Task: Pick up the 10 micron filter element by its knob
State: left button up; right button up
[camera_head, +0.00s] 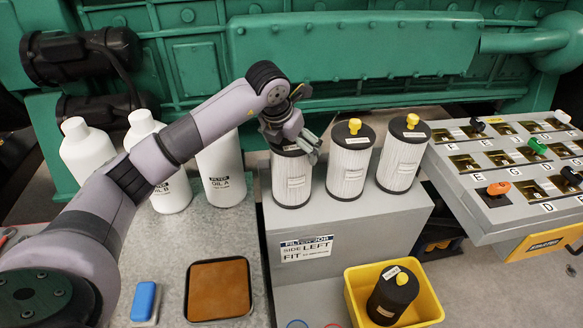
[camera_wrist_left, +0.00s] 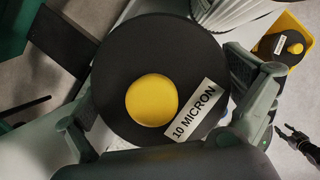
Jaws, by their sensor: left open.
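The 10 micron filter element (camera_wrist_left: 120,60) has a black round cap, a yellow knob (camera_wrist_left: 152,99) and a label reading 10 MICRON. In the head view a white pleated filter element (camera_head: 292,182) stands upright, leftmost of three on the grey block, its knob hidden by my left gripper (camera_head: 298,143). My left gripper is over its top. In the left wrist view its open fingers (camera_wrist_left: 163,108) lie on either side of the cap, with the knob between them and apart from both. My right gripper is not in the head view.
Two similar filter elements (camera_head: 350,165) (camera_head: 402,158) stand close on the right. A yellow bin (camera_head: 433,306) holds a black-capped element (camera_head: 392,294). White bottles (camera_head: 88,150) stand at left. A switch panel (camera_head: 480,225) is at right; a green engine (camera_head: 350,50) lies behind.

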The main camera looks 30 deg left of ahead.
pick_arm(q)
jog(key=shift+c, duration=0.6)
jog(key=c, duration=1.5)
jog(key=shift+r, duration=0.1)
jog(key=shift+c, duration=0.2)
